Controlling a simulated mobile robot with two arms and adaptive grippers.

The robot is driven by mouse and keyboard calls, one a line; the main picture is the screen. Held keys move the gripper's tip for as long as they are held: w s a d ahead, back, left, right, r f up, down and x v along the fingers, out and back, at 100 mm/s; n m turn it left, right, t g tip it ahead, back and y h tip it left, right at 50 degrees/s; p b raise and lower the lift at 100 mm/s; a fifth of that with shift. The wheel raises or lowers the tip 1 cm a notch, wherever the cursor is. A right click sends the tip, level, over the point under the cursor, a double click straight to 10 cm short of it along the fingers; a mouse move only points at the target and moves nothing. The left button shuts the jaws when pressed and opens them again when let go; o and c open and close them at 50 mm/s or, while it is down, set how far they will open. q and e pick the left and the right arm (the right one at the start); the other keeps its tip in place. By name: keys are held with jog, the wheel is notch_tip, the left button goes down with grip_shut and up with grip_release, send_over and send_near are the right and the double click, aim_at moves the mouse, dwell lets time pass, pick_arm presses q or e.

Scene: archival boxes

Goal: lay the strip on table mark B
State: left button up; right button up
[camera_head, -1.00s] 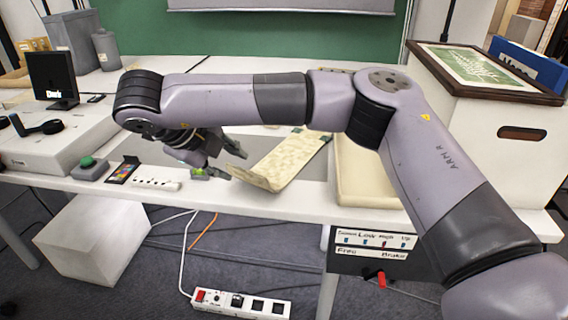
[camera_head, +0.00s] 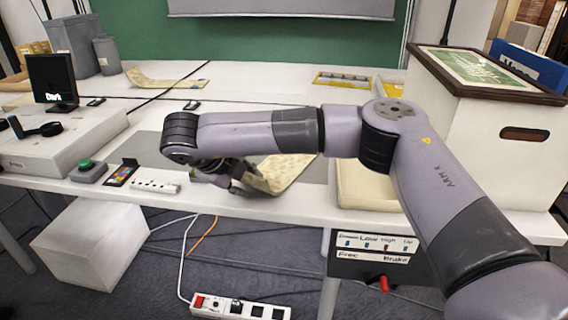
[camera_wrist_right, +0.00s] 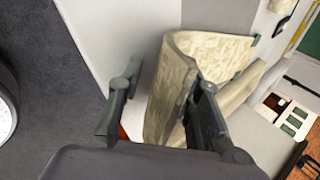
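A cream patterned strip (camera_head: 285,174) lies over the grey mat (camera_head: 315,170) near the table's front edge. Its near end curls up, and my arm hides part of its far end. My right gripper (camera_head: 243,181) is at its near left end. In the right wrist view, the fingers (camera_wrist_right: 162,95) stand apart. The curled strip end (camera_wrist_right: 166,88) is between them, close to the right finger, with a gap to the left finger. A similar strip (camera_head: 160,80) lies at the back left. I cannot read any mark B. My left gripper is not in view.
A cream tray or box (camera_head: 362,190) stands right of the mat, beside a tall white box (camera_head: 490,135). A white socket block (camera_head: 156,184), colour card (camera_head: 122,173) and green button (camera_head: 87,167) line the front left. A yellow-edged frame (camera_head: 343,79) lies at the back.

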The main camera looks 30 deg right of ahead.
jog(key=shift+c, duration=0.2)
grip_shut()
jog(key=shift+r, duration=0.2)
dwell(0.4)
